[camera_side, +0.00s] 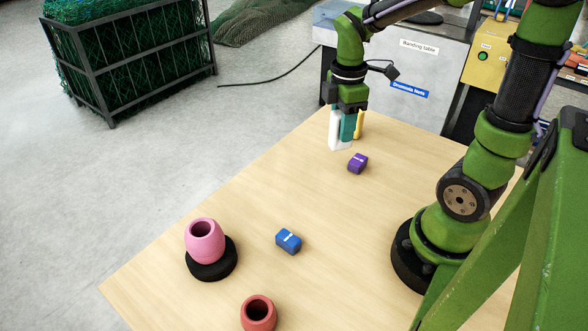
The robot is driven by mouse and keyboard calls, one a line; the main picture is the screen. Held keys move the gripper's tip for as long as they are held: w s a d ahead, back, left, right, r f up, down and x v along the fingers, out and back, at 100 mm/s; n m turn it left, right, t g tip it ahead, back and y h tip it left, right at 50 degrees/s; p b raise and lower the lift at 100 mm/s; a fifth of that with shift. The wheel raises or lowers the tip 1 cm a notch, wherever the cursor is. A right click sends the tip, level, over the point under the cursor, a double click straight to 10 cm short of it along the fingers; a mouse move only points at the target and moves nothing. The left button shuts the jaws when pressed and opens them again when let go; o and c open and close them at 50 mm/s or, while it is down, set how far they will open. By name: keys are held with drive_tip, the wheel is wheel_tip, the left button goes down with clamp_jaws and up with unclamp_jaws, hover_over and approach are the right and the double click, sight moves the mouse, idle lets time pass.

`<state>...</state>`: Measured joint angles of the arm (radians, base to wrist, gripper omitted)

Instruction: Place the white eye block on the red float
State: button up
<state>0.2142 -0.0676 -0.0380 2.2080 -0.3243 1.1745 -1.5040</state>
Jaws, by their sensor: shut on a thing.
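The red float (258,315) is a barrel shape with a round dark hole facing up. It stands on the table at the bottom edge of the side view, which cuts off its lower part. My gripper (344,132) points down near the far edge of the table, well away from the float. It is shut on the white eye block (340,143), at the lower end of the fingers. The edge between the block and the pale finger is hard to make out. I cannot tell whether the block touches the table.
A purple block (357,164) lies just right of my gripper. A blue block (289,241) lies mid-table. A pink float (205,243) stands on a black disc (212,270) at the left edge of the wooden table (240,195). The table between them is clear.

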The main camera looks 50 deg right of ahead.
drive_tip(key=a+n, duration=0.5)
drive_tip(key=a, duration=0.4)
drive_tip(key=s+a+n, duration=1.5)
drive_tip(key=s+n, duration=0.1)
drive_tip(key=n, duration=0.4)
approach(257, 309)
drive_tip(key=shift+d, duration=0.1)
drive_tip(key=shift+f, duration=1.7)
drive_tip(key=shift+f, duration=0.1)
